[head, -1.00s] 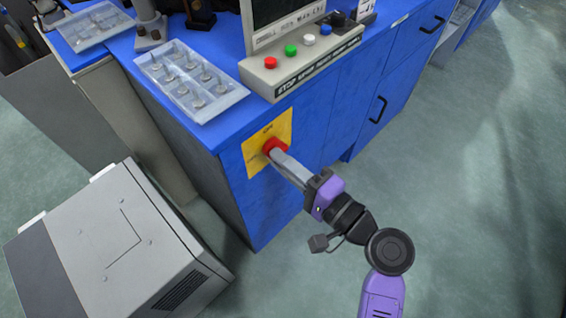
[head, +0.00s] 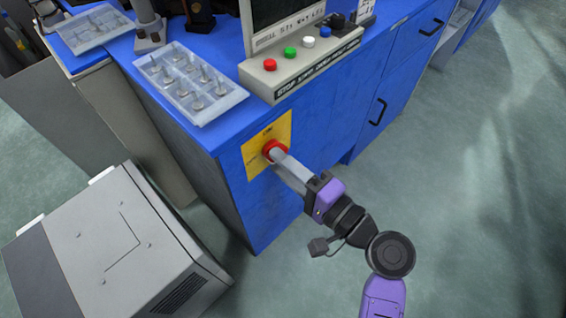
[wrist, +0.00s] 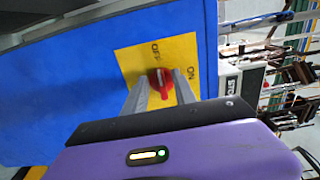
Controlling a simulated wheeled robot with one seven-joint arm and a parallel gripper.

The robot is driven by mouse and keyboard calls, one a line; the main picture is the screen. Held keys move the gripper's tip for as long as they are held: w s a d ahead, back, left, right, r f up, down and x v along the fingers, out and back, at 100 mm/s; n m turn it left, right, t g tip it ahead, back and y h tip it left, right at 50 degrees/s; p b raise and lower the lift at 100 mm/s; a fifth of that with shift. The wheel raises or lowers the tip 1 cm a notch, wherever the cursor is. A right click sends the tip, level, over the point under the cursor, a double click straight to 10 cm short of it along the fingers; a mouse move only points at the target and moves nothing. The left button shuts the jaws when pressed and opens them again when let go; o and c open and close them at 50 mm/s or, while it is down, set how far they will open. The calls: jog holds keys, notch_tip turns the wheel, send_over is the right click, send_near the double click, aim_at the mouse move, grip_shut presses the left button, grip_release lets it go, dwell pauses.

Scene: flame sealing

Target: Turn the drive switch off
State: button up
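The drive switch is a red rotary knob (head: 274,150) on a yellow plate (head: 256,160) on the blue bench's end panel. In the wrist view the knob (wrist: 160,82) sits between my two grey fingertips, with OFF and ON printed on the plate (wrist: 130,58). The knob's grip bar runs roughly up and down in that view; which mark it points at is not clear. My gripper (head: 279,157) reaches the knob from the lower right in the head view. Its fingers stand apart, one on each side of the knob, with no clear sign of a squeeze.
Above the switch, a control box (head: 300,66) with red, green, white and blue buttons stands on the bench. A clear tray (head: 190,80) of small parts lies to its left. A grey cabinet (head: 120,250) stands at lower left. The floor (head: 470,190) at right is clear.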

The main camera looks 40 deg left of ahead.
jog(key=d+p, duration=0.1)
jog(key=d, duration=0.6)
jog(key=shift+s+d, duration=0.3)
jog(key=shift+d, duration=0.1)
